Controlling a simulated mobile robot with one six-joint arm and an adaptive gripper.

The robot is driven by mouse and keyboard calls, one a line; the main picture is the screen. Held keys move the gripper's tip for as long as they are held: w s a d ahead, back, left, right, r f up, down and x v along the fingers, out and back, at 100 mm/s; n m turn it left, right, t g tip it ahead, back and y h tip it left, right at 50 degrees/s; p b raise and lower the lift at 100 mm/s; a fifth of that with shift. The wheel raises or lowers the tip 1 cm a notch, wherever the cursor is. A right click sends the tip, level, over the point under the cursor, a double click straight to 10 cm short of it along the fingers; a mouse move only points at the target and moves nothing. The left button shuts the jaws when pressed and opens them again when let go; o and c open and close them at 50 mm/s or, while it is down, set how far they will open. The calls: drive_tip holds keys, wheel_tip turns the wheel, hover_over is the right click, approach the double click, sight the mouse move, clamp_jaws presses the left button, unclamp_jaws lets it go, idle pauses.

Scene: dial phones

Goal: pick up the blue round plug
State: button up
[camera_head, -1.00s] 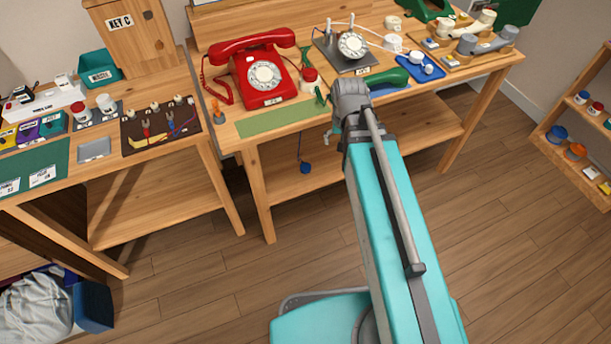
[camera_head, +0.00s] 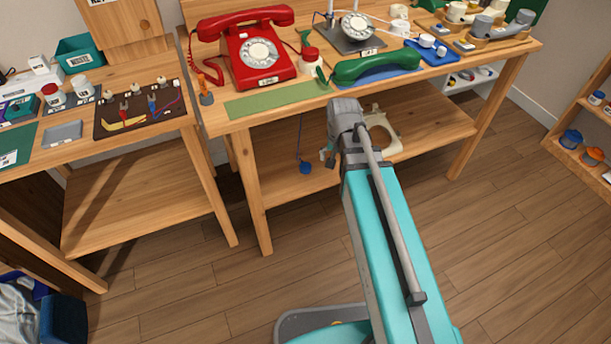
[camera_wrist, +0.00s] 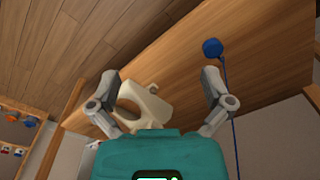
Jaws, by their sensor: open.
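The blue round plug (camera_head: 305,167) is at the end of a thin blue cord that runs down from the front of the wooden table, against the lower shelf in the picture. Whether it touches the shelf I cannot tell. In the wrist view the plug (camera_wrist: 212,47) is just beyond the tip of the right finger, its cord passing down the right side. My gripper (camera_wrist: 158,77) is open, with nothing between its fingertips. In the head view my gripper (camera_head: 328,154) is mostly hidden behind my arm, slightly right of the plug.
A cream phone shell (camera_head: 383,134) lies on the lower shelf (camera_head: 430,118); it also shows behind the fingers in the wrist view (camera_wrist: 148,104). The red phone (camera_head: 262,62) and green handset (camera_head: 375,67) are on the tabletop above. The floor in front is clear.

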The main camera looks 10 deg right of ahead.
wheel_tip(320, 180, down, 6)
drive_tip(key=w+m+b, duration=0.1)
drive_tip(key=w+b, duration=0.1)
drive_tip(key=b, duration=0.3)
drive_tip(key=m, duration=1.4)
hover_over(306, 166)
drive_tip(key=shift+w+a+f+b, duration=0.25)
drive_tip(key=shift+w+f+b, duration=0.1)
drive_tip(key=shift+w+f, duration=0.1)
drive_tip(key=shift+f, duration=0.15)
wheel_tip(306, 166, down, 6)
drive_tip(key=b, duration=0.7)
drive_tip(key=shift+f, duration=0.25)
drive_tip(key=shift+s+f, duration=0.1)
drive_tip(key=shift+f, duration=0.05)
drive_tip(key=f+b, duration=0.3)
drive_tip(key=shift+s+d, duration=0.25)
drive_tip(key=shift+f+b, duration=0.95)
drive_tip(key=shift+b, duration=0.1)
